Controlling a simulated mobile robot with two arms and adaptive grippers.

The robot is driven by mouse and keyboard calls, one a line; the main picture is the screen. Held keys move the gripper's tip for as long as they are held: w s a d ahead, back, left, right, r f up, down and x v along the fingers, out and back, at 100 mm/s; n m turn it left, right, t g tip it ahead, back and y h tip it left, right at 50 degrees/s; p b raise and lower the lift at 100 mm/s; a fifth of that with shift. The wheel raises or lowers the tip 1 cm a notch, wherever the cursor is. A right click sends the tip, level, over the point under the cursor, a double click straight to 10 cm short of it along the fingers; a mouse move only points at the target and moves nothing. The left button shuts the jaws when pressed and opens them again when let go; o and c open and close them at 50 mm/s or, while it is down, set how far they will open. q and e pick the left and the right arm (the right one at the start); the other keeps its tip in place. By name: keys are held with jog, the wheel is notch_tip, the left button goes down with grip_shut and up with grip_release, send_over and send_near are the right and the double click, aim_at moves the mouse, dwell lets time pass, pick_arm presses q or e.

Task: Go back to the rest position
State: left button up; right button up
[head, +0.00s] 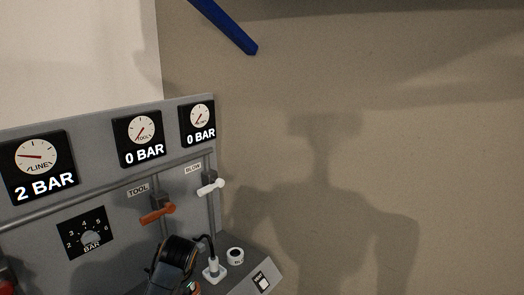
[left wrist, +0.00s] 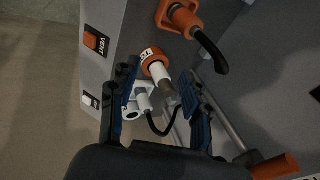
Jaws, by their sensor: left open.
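My left gripper (left wrist: 160,74) is open in the left wrist view, its two blue-padded fingers apart. Between and beyond the fingers show an orange-collared fitting (left wrist: 154,64) with a partly readable label and a white fitting (left wrist: 143,102) with a black hose. I cannot tell whether the fingers touch either one. In the head view the white fitting (head: 213,271) stands on the ledge at the foot of the gauge panel (head: 100,180). My right gripper is in neither view.
The panel carries gauges reading LINE 2 BAR, TOOL 0 BAR and BLOW 0 BAR. An orange lever (head: 157,213) and a white lever (head: 211,187) stick out. A VENT button (left wrist: 92,40) is at upper left in the wrist view. A blue bar (head: 225,27) hangs at the top.

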pick_arm(q)
jog(key=s+d+f+n+h, duration=0.1)
jog(key=s+f, duration=0.4)
jog(key=s, duration=0.4)
jog(key=s+d+f+n+h, duration=0.1)
jog(key=s+f, duration=0.4)
jog(key=s, duration=0.3)
jog(key=s+r+n+h, duration=0.1)
jog(key=s+r+n, duration=0.15)
jog(key=s, duration=1.75)
notch_tip(320, 180, down, 32)
jog(key=s+g+b, duration=0.2)
jog(key=b, duration=0.2)
jog(key=s+a+f+g+b, duration=0.1)
jog(key=s+a+f+b, duration=0.1)
jog(key=s+f, duration=1.4)
jog(key=shift+s+f, duration=0.15)
jog(key=shift+f, duration=0.15)
